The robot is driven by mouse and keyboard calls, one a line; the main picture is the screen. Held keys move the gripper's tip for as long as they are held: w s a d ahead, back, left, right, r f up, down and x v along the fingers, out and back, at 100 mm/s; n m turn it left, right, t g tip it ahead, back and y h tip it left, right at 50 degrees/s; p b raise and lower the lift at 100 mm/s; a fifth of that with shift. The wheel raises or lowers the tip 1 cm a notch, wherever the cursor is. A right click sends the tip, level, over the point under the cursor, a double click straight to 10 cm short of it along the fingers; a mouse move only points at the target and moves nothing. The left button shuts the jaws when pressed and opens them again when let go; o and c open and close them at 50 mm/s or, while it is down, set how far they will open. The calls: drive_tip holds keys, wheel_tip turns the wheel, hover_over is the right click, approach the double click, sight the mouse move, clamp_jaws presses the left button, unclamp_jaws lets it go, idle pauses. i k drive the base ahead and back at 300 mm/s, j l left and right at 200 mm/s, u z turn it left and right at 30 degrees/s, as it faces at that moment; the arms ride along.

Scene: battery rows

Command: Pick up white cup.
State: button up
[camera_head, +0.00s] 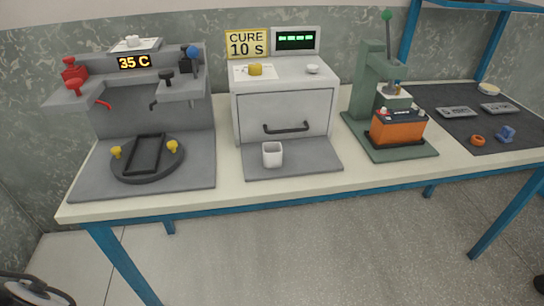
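The white cup (272,155) stands upright on a flat grey plate (305,162) in front of the curing oven, just below and left of the oven's handle. It looks small and square-sided, with its opening facing up. Nothing touches it from the sides.
The grey oven (284,103) with a closed door stands behind the cup. A machine with a round black turntable (148,158) is to the left. A green press (372,85) holding an orange battery (398,128) is to the right. A dark mat (460,100) holds small parts.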

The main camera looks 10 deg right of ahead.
sight(272, 151)
drive_tip(key=l+u, duration=0.45)
drive_tip(key=u, duration=0.3)
drive_tip(key=k+l+u, duration=0.1)
drive_tip(key=l, duration=0.2)
drive_tip(key=k+l+u, duration=0.15)
drive_tip(key=l, duration=0.15)
drive_tip(key=k+l+u, duration=0.1)
drive_tip(key=l, duration=0.2)
drive_tip(key=k+l, duration=0.15)
drive_tip(key=l, duration=0.15)
drive_tip(key=k+l, duration=0.15)
drive_tip(key=l, duration=0.15)
drive_tip(key=k+l+u, duration=0.1)
drive_tip(key=l, duration=0.9)
drive_tip(key=i, duration=0.15)
